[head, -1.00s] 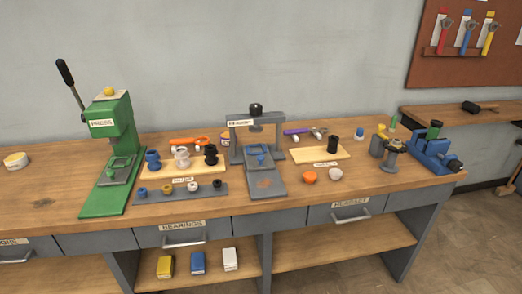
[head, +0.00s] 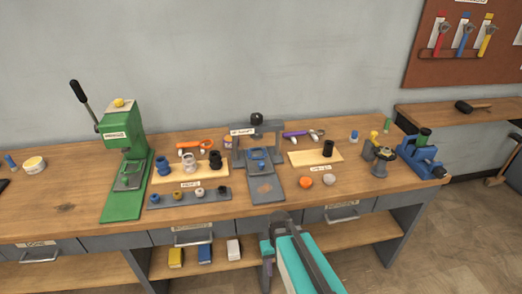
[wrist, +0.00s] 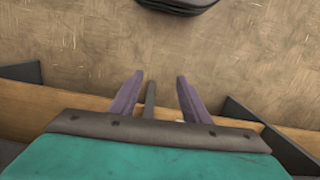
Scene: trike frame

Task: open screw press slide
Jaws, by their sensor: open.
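The grey screw press (head: 257,140) stands at the middle of the bench in the head view, with a black knob on top of its frame. A blue part (head: 258,160) sits under the crossbar at the back of its flat grey slide (head: 265,190), which reaches toward the bench's front edge. In the wrist view, the two purple fingers of my gripper (wrist: 153,90) are apart, with no object held between them. The wrist view shows floor and wooden boards, not the press. In the head view my teal arm is low in front of the bench, apart from the press.
A green lever press (head: 125,160) stands at the left. A wooden board (head: 190,172) and a grey strip (head: 188,197) with small parts lie between the presses. Orange (head: 306,182) and white caps lie at the right, and a blue vise (head: 422,158) stands farther right.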

